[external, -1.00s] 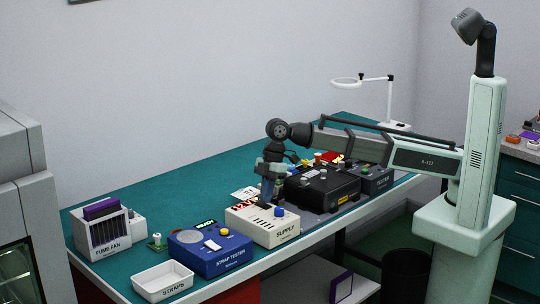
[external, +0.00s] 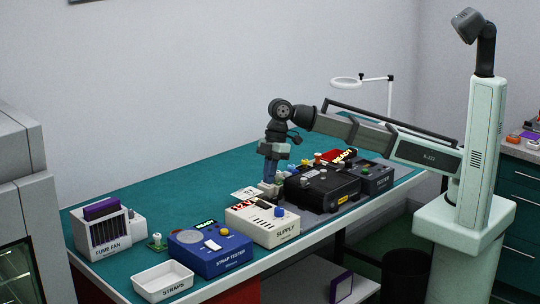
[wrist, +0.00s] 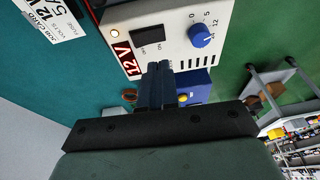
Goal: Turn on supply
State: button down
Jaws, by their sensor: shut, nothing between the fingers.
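The supply (external: 262,226) is a white box with a blue knob, near the front edge of the bench. Its top panel (wrist: 177,62) fills the upper middle of the wrist view. A red display (wrist: 124,53) reads 12 V and a small lamp (wrist: 114,34) looks lit. A black switch (wrist: 148,36) and the blue knob (wrist: 200,36) with a numbered scale sit on the panel. My gripper (external: 268,190) is shut and empty, above the supply's back edge. In the wrist view its fingertips (wrist: 160,68) are just beside the panel's switch side; contact cannot be told.
A blue strap tester (external: 212,252) stands left of the supply. A black unit (external: 322,187) stands right of it. A job card (wrist: 52,18) lies behind the supply. A white straps tray (external: 163,281) and a fume fan (external: 108,232) are farther left. The bench's rear is clear.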

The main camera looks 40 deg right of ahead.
jog(key=s+v, duration=0.1)
jog(key=v, duration=0.6)
jog(key=shift+s+r, duration=0.25)
jog(key=shift+s, duration=0.05)
jog(key=shift+d, duration=0.1)
